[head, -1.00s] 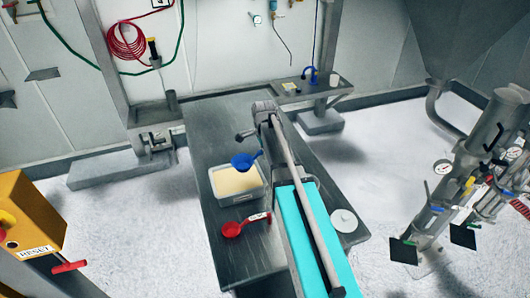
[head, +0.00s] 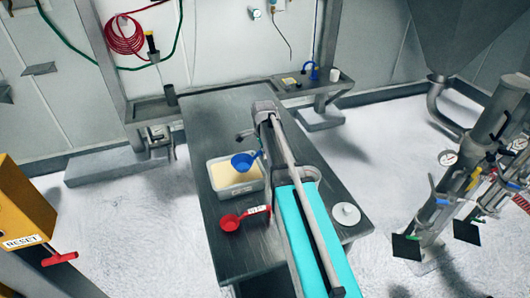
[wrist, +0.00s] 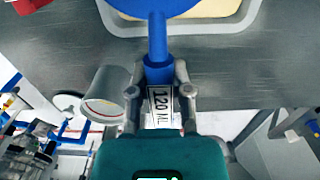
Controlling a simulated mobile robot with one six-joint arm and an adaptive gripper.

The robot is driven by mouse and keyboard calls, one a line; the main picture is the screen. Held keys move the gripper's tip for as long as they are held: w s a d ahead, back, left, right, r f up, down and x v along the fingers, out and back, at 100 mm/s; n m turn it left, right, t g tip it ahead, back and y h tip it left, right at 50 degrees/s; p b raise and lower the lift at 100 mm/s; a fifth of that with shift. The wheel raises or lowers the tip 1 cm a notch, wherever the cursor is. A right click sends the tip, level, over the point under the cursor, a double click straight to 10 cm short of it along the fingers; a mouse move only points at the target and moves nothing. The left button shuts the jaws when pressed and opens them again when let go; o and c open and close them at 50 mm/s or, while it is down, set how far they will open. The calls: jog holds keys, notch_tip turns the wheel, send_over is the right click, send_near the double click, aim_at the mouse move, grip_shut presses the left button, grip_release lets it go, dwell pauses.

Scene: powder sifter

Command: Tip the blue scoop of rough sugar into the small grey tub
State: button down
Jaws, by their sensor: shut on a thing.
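The blue scoop (head: 242,162) is over the back right part of a larger grey bin (head: 221,191) of pale sugar. In the wrist view my gripper (wrist: 158,78) is shut on its blue handle, which bears a "120 ML" label. The scoop bowl (wrist: 150,7) is cut off by the top edge there, and I cannot tell how much sugar it holds. The small grey tub (head: 312,171) stands on the table to the right, partly hidden by my arm. It shows left of my gripper in the wrist view (wrist: 104,103).
A red scoop (head: 230,222) lies in front of the bin on the dark metal table (head: 205,118). A white round lid (head: 345,213) lies near the right edge. A back shelf (head: 312,87) holds a white cup (head: 335,75). The table's back left is clear.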

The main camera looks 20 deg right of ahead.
jog(key=shift+w+f+b, duration=2.4)
jog(key=shift+f+b, duration=0.05)
jog(key=shift+f, duration=0.15)
jog(key=s+r+p, duration=0.3)
jog(key=r+p, duration=0.4)
jog(key=shift+s+r, duration=0.2)
jog(key=shift+r, duration=0.05)
dwell(0.7)
jog(key=shift+p, duration=0.3)
dwell(0.5)
notch_tip(320, 180, up, 2)
jog(key=shift+r+p, duration=0.2)
jog(key=shift+p, duration=0.95)
